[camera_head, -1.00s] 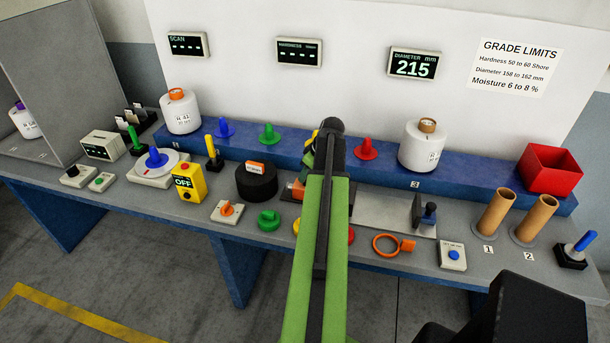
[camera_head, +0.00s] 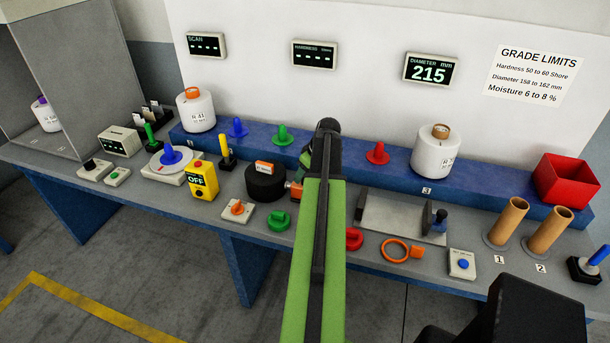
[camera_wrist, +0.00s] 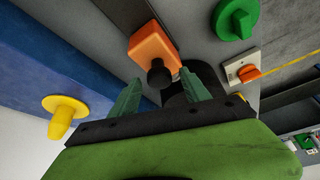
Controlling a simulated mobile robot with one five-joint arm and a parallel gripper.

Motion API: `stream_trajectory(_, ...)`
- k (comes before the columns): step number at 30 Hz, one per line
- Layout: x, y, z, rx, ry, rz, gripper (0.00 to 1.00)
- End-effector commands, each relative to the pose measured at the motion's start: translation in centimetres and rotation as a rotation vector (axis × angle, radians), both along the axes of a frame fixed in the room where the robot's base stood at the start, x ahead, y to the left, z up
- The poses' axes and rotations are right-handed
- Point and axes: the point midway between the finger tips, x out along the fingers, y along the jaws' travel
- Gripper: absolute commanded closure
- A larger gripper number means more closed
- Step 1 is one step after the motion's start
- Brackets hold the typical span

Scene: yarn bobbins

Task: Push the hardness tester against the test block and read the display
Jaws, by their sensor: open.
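An orange block with a black knob (camera_wrist: 153,45), which looks like the hardness tester, lies just beyond my fingertips in the wrist view. Part of it (camera_head: 296,188) shows in the head view beside the black drum, partly hidden by my arm. The black drum (camera_head: 265,184) carries an orange and white label and may be the test block; whether the two touch is unclear. My gripper (camera_wrist: 160,90) is open, its green fingers apart on either side of the knob, with nothing seen clamped. The hardness display (camera_head: 314,55) on the wall shows only dashes.
Blue, green and red pegs (camera_head: 377,153) stand on the blue ledge (camera_head: 400,178). A yellow peg (camera_wrist: 64,115) shows in the wrist view. A green knob (camera_head: 279,221) and an orange switch (camera_head: 238,210) lie in front. The diameter display (camera_head: 431,70) reads 215.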

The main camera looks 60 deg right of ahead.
Motion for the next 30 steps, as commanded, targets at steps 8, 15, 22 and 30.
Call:
stream_trajectory(8,-0.6,0.1,1.7,-0.001,0.0,0.0,0.45)
stream_trajectory(15,-2.3,0.4,6.4,-0.001,0.0,-0.001,0.45)
stream_trajectory(22,-4.4,0.7,11.5,-0.001,0.0,-0.001,0.45)
stream_trajectory(30,-6.6,1.0,16.0,0.001,0.0,-0.002,0.45)
